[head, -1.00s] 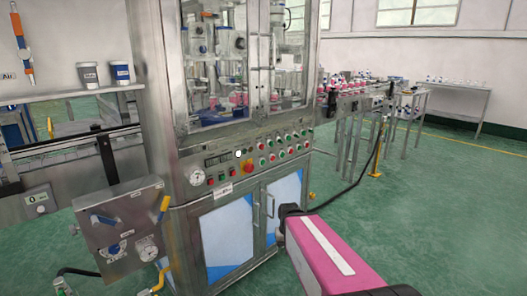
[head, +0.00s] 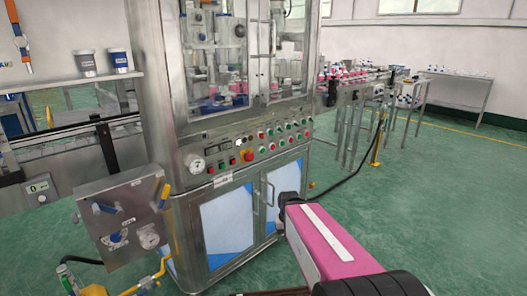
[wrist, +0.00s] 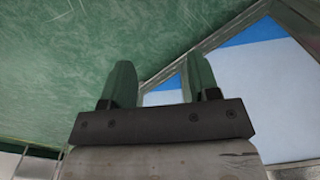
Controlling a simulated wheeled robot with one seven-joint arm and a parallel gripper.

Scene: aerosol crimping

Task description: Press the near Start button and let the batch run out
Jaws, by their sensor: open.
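The crimping machine's control panel (head: 240,150) runs across its front below the glass doors. Labels are too small to read, so I cannot tell which is the near Start button. My pink arm reaches in from the lower right, its dark end in front of the lower cabinet, below the panel. My gripper (wrist: 160,80) is open and empty in the wrist view, with green floor and a blue-white cabinet door beyond.
A steel control box (head: 122,215) with a yellow-handled valve juts out at left. Two cups (head: 103,63) stand on a shelf. A conveyor with pink-and-white items (head: 345,75) leaves the machine to the right. Green floor (head: 450,190) is open at right.

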